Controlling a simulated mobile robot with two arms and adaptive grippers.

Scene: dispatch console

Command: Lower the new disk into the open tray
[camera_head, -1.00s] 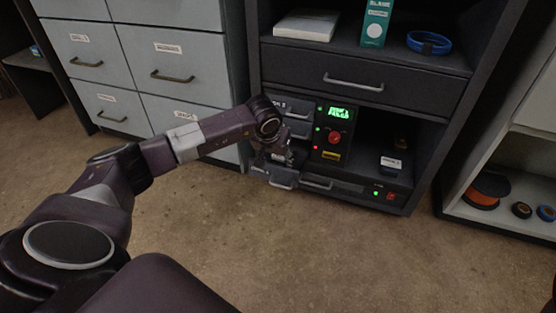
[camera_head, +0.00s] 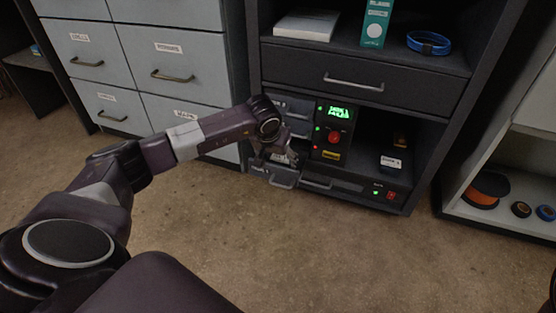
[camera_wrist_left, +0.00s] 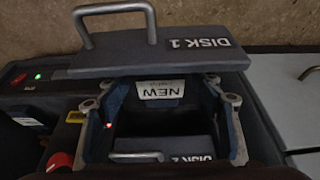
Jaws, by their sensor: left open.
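The open tray, with a grey front marked DISK 1 (camera_wrist_left: 195,55) and a handle, is pulled out at the lower left of the console; its front also shows in the head view (camera_head: 286,178). The new disk (camera_wrist_left: 160,89), with a white NEW label, appears inside the tray behind that front; most of its body is dark or hidden. My left gripper (camera_head: 279,156) is over the tray. In the left wrist view its fingers (camera_wrist_left: 165,97) are apart on either side of the NEW label, with gaps visible. My right gripper is out of view.
The control panel with a red knob (camera_head: 333,137) is just right of my gripper. A small labelled block (camera_head: 391,162) lies in the bay at right. The floor in front is clear.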

